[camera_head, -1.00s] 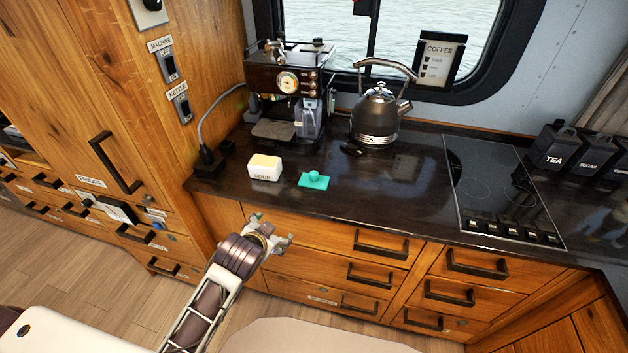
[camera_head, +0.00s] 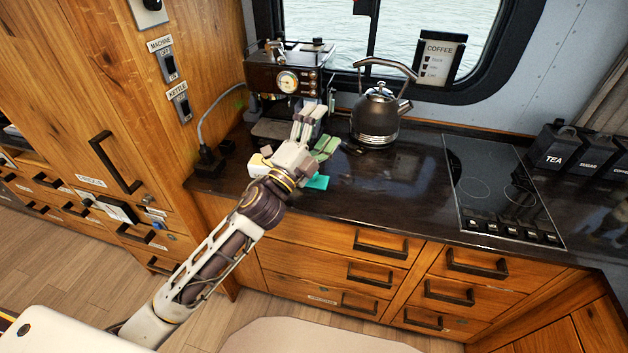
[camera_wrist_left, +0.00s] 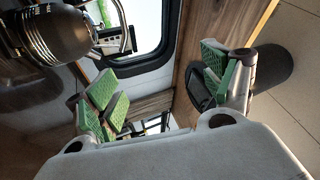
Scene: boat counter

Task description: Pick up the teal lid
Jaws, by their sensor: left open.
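The teal lid (camera_head: 318,182) lies flat on the dark counter, now partly hidden behind my left gripper in the head view. My left gripper (camera_head: 322,132) is above the counter, over and just beyond the lid, with its fingers spread and nothing between them. Its green finger pads (camera_wrist_left: 165,85) show wide apart in the left wrist view, which looks toward the window and does not show the lid. The white and yellow soup block (camera_head: 257,164) sits left of the lid, mostly hidden by my left wrist. My right gripper is not in view.
A coffee machine (camera_head: 285,70) stands behind the gripper. A dark kettle (camera_head: 376,118) stands close to its right and shows in the left wrist view (camera_wrist_left: 55,35). The counter (camera_head: 400,185) is clear toward the hob (camera_head: 495,190). Canisters (camera_head: 553,148) stand far right.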

